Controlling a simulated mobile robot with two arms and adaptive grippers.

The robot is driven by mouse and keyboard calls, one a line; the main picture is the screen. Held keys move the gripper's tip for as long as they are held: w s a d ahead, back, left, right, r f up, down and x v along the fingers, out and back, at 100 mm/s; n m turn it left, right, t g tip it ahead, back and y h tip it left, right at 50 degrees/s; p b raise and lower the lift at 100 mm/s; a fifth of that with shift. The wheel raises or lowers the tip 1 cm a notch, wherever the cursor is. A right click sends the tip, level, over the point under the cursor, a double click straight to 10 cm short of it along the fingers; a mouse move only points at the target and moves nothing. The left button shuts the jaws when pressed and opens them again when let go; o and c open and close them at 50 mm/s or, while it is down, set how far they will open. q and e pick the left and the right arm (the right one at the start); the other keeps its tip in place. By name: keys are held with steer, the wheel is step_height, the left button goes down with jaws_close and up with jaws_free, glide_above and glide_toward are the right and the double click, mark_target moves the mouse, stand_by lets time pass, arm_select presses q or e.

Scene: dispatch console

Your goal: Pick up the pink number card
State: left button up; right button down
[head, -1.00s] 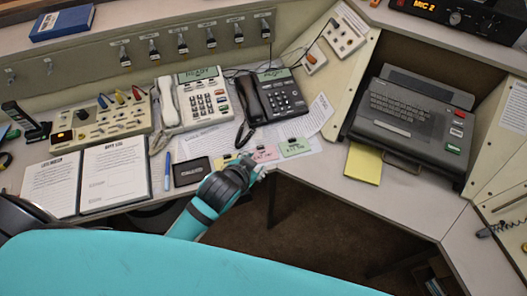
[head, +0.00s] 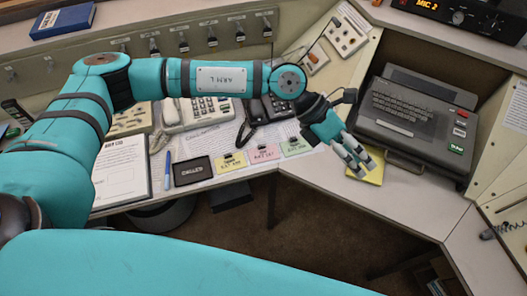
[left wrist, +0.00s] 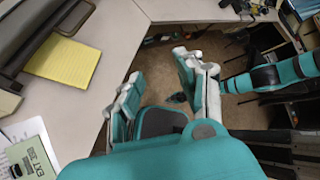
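The pink number card (head: 264,153) lies on the desk's front edge, with a black clip at its top. A yellow card (head: 229,162) is left of it and a green card (head: 295,146) right of it. My left gripper (head: 357,168) is right of the cards, over the yellow pad. In the left wrist view its two fingers (left wrist: 160,85) are apart with nothing between them. The green card also shows there, at the lower left (left wrist: 33,155); the pink card does not. Another arm of mine shows at that view's right; its gripper state is unclear.
A yellow pad (head: 376,166) lies beside the grey keyboard terminal (head: 413,118). A black-handset phone (head: 268,118) stands behind the cards, partly hidden by my arm. A black box (head: 193,171) and blue pen (head: 168,170) lie left of the cards. Open floor lies in front.

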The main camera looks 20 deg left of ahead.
arm_select(q)
steer(key=w+a+f+m+t+y, duration=0.1)
steer(key=w+a+f+y, duration=0.15)
steer(key=a, duration=0.45)
steer(key=w+a+f+t+y, duration=0.1)
steer(key=w+a+y, duration=0.3)
steer(key=a, duration=0.3)
steer(key=y+p, duration=0.2)
steer(key=y, duration=0.2)
glide_above(259, 145)
steer(key=shift+t, duration=0.3)
step_height(259, 145, down, 10)
steer(key=shift+r, duration=0.1)
step_height(259, 145, down, 4)
steer(key=shift+s+f+p, duration=0.1)
steer(key=shift+s+p, duration=0.05)
steer(key=shift+p, duration=0.65)
steer(key=shift+f, duration=0.55)
jaws_close()
